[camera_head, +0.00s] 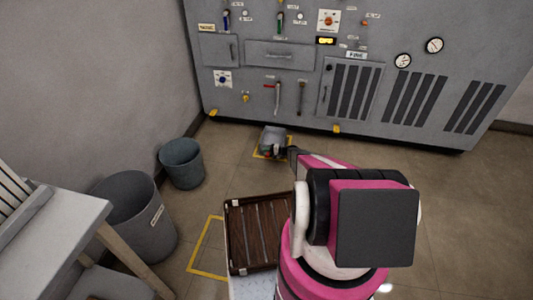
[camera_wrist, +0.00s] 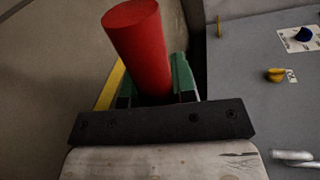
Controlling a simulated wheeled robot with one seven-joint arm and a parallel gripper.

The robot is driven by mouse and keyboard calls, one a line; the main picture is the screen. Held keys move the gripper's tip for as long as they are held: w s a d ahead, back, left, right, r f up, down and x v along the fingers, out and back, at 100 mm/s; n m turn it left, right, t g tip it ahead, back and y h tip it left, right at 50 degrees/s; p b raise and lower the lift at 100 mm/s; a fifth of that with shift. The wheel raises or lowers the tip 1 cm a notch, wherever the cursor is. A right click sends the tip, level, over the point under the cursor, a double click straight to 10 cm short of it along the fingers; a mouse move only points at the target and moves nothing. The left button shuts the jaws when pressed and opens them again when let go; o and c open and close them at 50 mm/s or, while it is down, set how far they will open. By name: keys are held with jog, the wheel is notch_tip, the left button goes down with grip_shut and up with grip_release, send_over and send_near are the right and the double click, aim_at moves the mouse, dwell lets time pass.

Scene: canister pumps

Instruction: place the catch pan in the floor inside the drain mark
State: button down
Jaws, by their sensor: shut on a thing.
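The catch pan (camera_head: 272,135) is a small grey open box in the head view, at the foot of the grey cabinet. It appears over the small yellow drain mark (camera_head: 257,153) on the floor. I cannot tell whether it touches the floor. My gripper (camera_head: 277,151) is at the pan's near side, partly hidden by my arm. In the wrist view my gripper (camera_wrist: 152,90) is shut on a red cylinder (camera_wrist: 133,40), seemingly the pan's handle, between green finger pads. A yellow line (camera_wrist: 110,86) lies on the floor to its left. The pan's body is not clear there.
The grey cabinet (camera_head: 290,54) with dials and vents stands behind. Two grey bins (camera_head: 182,165) (camera_head: 138,215) are at left, near a white table (camera_head: 50,225). A brown slatted crate (camera_head: 258,235) overlaps a larger yellow mark (camera_head: 205,245). Floor between bins and cabinet is clear.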

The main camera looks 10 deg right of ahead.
jog(key=shift+f, duration=0.2)
jog(key=c, duration=0.9)
grip_release()
jog(key=shift+c, duration=0.2)
jog(key=shift+r, duration=0.1)
